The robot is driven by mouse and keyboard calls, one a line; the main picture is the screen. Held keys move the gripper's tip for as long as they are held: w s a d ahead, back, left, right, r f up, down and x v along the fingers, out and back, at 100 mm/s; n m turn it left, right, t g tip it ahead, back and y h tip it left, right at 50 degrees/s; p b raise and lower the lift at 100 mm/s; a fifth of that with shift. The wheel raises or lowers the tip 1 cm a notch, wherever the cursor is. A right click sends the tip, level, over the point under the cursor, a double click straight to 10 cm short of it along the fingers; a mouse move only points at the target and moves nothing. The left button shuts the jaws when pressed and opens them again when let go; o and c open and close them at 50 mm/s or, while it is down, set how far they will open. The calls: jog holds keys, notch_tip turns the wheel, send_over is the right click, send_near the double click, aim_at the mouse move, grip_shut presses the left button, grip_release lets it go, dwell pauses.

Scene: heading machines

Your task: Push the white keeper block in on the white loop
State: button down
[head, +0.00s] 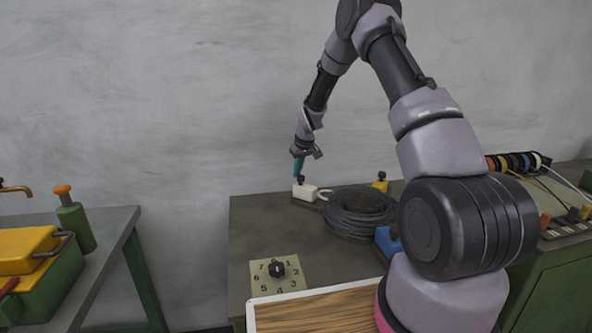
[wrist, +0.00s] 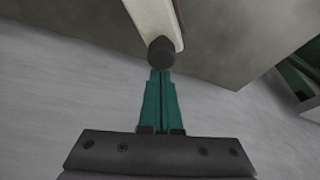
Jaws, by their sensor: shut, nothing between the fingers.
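The white keeper block (head: 304,191) sits near the back left edge of the grey bench top, with a dark knob (head: 300,179) on it. In the wrist view the white block (wrist: 153,17) is at the top, with its dark round knob (wrist: 161,52) just ahead of my fingertips. A white loop (head: 325,195) shows small at the block's right side, beside the dark coil. My gripper (head: 298,172) has teal fingers pointing down, shut and empty, right at the knob; the wrist view also shows the fingers (wrist: 161,74) together. I cannot tell whether they touch the knob.
A dark coiled cable (head: 359,211) lies right of the block, with a yellow block (head: 380,182) behind it and a blue block (head: 388,241) in front. A numbered dial (head: 277,270) and a wood-topped board (head: 320,311) are nearer. A separate bench (head: 110,222) stands left across a gap.

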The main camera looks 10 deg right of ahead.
aim_at(311, 186)
jog(key=s+d, duration=0.4)
dwell(0.3)
jog(key=shift+s+d, duration=0.1)
